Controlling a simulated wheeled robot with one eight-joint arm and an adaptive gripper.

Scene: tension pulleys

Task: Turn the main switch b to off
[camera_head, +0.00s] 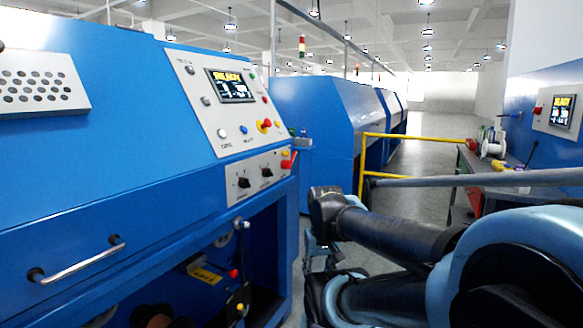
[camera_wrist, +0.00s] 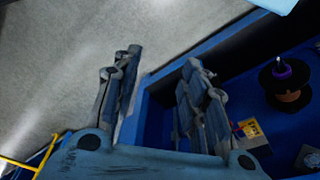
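The blue machine on the left has a white control panel (camera_head: 222,105) and a lower switch plate (camera_head: 262,174) in the head view. The lower plate carries two black rotary knobs, a left one (camera_head: 243,182) and a right one (camera_head: 267,172), and a red-handled switch (camera_head: 289,160) at its right end. The labels are too small to read, so I cannot tell which is main switch b. In the wrist view my gripper (camera_wrist: 162,80) is open and empty, its fingers apart over the floor and the blue machine frame. It touches no switch.
A metal handle bar (camera_head: 78,261) juts from the machine front. An open bay below holds spools and a yellow label (camera_head: 205,275). A yellow rail (camera_head: 410,138) stands behind my arm. A bench with a spool (camera_head: 494,147) is at right. The aisle floor (camera_head: 425,155) is clear.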

